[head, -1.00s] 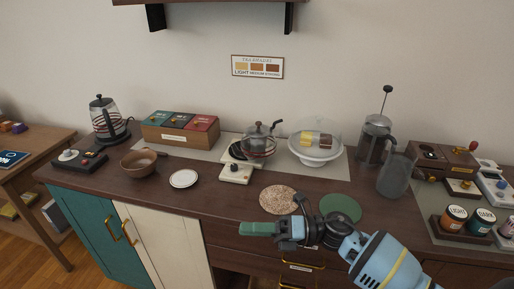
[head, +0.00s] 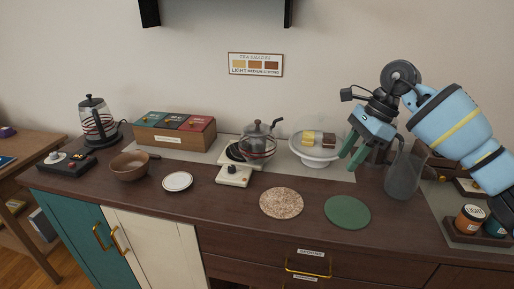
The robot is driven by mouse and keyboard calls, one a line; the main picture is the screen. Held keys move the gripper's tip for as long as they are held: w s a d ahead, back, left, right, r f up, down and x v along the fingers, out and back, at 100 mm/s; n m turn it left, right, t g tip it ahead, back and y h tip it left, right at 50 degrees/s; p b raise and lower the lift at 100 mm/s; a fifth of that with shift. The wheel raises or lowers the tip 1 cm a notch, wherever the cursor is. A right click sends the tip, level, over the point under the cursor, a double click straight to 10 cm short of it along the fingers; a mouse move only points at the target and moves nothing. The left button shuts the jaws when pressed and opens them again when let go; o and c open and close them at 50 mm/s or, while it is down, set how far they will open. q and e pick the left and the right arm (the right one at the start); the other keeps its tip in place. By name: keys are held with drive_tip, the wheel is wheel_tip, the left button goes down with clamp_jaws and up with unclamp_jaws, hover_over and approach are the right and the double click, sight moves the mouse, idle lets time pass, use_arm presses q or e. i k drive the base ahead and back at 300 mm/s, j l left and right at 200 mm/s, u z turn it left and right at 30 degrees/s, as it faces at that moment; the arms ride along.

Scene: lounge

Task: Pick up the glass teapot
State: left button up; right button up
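The glass teapot (head: 257,146), clear with a dark lid and a dark handle, stands upright in the middle of the counter, on or just behind a small white device (head: 234,176). My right gripper (head: 352,156) has green fingers with a gap between them and looks empty. It hangs in the air to the right of the teapot, in front of the white cake stand (head: 316,157), pointing down and left. It is apart from the teapot. My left gripper is not in view.
A cork mat (head: 281,203) and a green mat (head: 347,212) lie on the counter front. A grey pitcher (head: 403,176) stands under my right arm. A white saucer (head: 177,181), a brown bowl (head: 129,167), a tea box (head: 174,133) and an electric kettle (head: 97,123) are left.

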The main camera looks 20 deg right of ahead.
sight(256, 151)
drive_tip(key=i, duration=1)
